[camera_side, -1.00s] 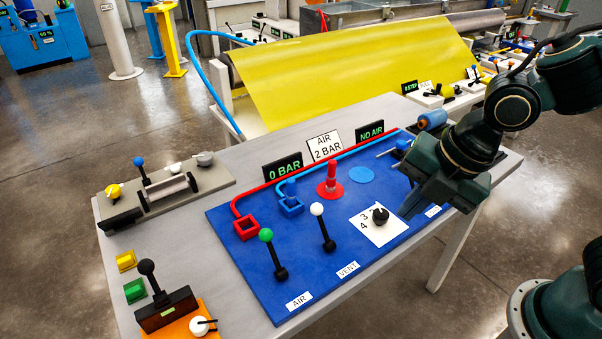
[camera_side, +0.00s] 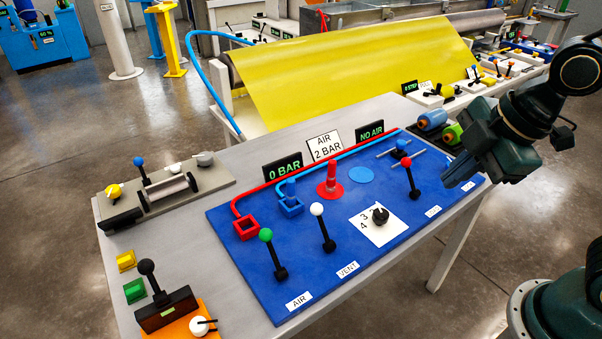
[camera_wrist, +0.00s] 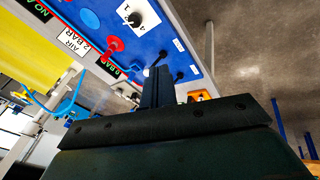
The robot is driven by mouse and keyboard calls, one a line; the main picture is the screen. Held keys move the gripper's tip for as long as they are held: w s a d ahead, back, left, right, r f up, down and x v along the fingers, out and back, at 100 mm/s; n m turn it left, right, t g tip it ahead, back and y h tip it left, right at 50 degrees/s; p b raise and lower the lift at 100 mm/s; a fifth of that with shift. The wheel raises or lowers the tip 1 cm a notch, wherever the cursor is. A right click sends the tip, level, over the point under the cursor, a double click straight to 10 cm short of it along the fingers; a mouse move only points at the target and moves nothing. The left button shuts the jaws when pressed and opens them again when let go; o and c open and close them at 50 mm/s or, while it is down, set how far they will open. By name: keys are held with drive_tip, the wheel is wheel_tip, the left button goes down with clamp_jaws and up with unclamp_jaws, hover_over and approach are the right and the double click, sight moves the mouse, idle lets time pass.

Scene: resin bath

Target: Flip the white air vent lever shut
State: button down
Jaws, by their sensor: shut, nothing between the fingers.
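The white air vent lever (camera_side: 317,209) stands on the blue panel (camera_side: 250,276) behind the VENT label (camera_side: 347,269). Its black stick leans toward the back, with the white ball at the top. My gripper (camera_side: 447,185) is shut and empty above the panel's right end, well to the right of the white lever and apart from it. In the wrist view my shut fingers (camera_wrist: 158,84) point at the panel and hide part of it; a white ball shows just beside them.
A green-topped lever (camera_side: 266,235) stands left of the white one. A black knob (camera_side: 380,215) on a white plate and a red-topped lever (camera_side: 407,162) stand between it and my gripper. A red post (camera_side: 331,178) and blue socket (camera_side: 291,206) are behind. Signs read 0 BAR and NO AIR.

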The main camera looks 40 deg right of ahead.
drive_tip(key=shift+s+d+r+m+t, duration=0.1)
drive_tip(key=shift+s+d+r+m, duration=0.3)
drive_tip(key=shift+m, duration=0.35)
drive_tip(key=shift+s+d+r+m+t, duration=0.15)
drive_tip(key=shift+d+m, duration=0.3)
drive_tip(key=shift+m, duration=0.25)
drive_tip(key=shift+s+d+r+m+t, duration=0.1)
drive_tip(key=shift+s+d+r+m, duration=0.3)
drive_tip(key=shift+m, duration=0.35)
drive_tip(key=s+d+r+m+h, duration=0.1)
drive_tip(key=s+d+m, duration=0.3)
drive_tip(key=m, duration=0.5)
drive_tip(key=shift+r, duration=0.65)
drive_tip(key=c, duration=2.2)
unclamp_jaws()
drive_tip(key=shift+s+t, duration=0.1)
drive_tip(key=shift+t, duration=0.15)
